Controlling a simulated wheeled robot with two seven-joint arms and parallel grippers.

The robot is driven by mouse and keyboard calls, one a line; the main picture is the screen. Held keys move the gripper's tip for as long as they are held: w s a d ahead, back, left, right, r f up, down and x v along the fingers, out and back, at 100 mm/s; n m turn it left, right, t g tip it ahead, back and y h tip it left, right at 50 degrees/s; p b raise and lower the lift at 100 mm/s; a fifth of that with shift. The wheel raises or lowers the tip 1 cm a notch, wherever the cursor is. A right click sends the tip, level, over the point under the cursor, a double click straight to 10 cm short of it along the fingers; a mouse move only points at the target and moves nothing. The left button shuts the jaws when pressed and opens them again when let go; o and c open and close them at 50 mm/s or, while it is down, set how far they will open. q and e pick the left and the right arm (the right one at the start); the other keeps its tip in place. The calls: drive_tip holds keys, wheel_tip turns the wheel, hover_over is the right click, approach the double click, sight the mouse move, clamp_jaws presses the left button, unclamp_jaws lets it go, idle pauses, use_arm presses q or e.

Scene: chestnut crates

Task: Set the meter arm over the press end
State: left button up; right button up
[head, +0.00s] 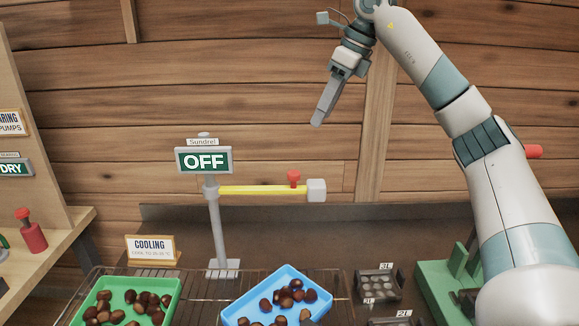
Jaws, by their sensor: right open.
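The meter arm (255,190) is a yellow horizontal bar on a grey post (219,232). It reaches right from the post, with a red knob (294,178) on top and a pale grey block (316,190) at its tip. A sign reading OFF (204,160) tops the post. A green machine (436,282) at the lower right may be the press; my right arm partly hides it. My right gripper (318,119) is open and empty, pointing down and left, above and apart from the bar. My left gripper is out of view.
A green crate (76,318) and a blue crate (230,317) of chestnuts stand on a wire rack, cut off by the lower edge. A COOLING sign (152,249) stands at left. Small dark trays (380,285) lie right of the blue crate. A wooden shelf (60,250) stands far left.

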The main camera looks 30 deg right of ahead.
drive_tip(key=p, duration=0.2)
approach(294, 172)
drive_tip(key=p+x, duration=0.1)
drive_tip(key=x, duration=0.5)
drive_tip(key=shift+f+p, duration=0.25)
drive_tip(key=shift+p, duration=0.1)
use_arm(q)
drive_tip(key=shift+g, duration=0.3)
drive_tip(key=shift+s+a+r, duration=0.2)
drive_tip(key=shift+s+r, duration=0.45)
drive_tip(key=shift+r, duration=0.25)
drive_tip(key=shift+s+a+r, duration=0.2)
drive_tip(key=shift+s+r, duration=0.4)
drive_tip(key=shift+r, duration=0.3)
use_arm(e)
drive_tip(key=shift+x, duration=0.95)
drive_tip(key=shift+c, duration=0.7)
drive_tip(key=shift+a, duration=0.1)
clamp_jaws()
